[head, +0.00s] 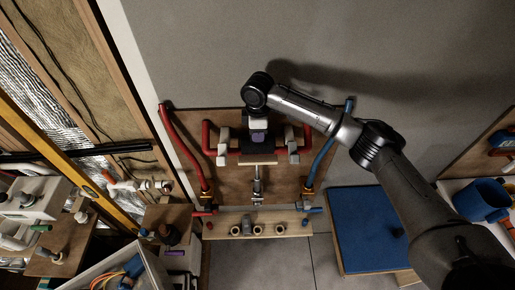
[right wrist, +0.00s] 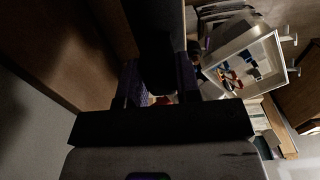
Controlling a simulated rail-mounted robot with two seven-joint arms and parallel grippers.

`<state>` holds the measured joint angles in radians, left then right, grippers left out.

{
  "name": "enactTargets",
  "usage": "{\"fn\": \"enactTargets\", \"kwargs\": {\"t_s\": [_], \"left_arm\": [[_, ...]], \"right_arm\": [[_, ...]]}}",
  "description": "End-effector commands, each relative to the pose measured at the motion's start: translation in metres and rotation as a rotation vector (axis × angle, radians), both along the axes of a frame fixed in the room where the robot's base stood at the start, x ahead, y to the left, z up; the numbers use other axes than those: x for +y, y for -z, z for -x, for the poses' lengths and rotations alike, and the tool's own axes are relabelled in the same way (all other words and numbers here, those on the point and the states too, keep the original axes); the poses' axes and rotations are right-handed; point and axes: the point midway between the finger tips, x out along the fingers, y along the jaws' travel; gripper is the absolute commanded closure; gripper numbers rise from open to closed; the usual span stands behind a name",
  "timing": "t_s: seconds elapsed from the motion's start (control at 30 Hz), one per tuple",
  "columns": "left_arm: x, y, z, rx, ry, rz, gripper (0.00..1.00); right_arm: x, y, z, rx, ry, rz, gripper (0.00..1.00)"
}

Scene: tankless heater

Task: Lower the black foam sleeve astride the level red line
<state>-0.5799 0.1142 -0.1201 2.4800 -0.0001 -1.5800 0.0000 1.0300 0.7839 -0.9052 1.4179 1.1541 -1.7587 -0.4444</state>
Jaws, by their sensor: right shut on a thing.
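The black foam sleeve (head: 272,142) lies crosswise below my right gripper (head: 259,126) in the head view, level in front of the board. The right gripper is shut on it; in the right wrist view the dark sleeve (right wrist: 152,45) runs between the two fingers. The level red line (head: 222,151) shows left of the sleeve, and its bent red end (head: 305,135) shows on the right. The sleeve and gripper hide its middle. A small red patch shows past the sleeve in the wrist view. I cannot tell whether the sleeve touches or straddles the line. My left gripper is not seen.
Grey valve-like fittings (head: 223,150) and (head: 293,153) flank the sleeve closely. A red hose (head: 180,140) and a blue hose (head: 322,160) run beside the board. A wooden rack (head: 220,230) stands below. A blue-topped platform (head: 370,230) is at lower right.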

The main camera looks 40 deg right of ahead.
Motion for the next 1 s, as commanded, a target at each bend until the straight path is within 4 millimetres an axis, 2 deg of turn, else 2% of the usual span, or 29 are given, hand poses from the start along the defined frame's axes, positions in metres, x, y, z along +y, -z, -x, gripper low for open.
{"fn": "enactTargets", "kwargs": {"t_s": [1.0], "left_arm": [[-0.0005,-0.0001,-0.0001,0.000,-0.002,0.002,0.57]], "right_arm": [[0.0002,0.0095,-0.0002,0.000,0.000,0.000,1.00]]}}
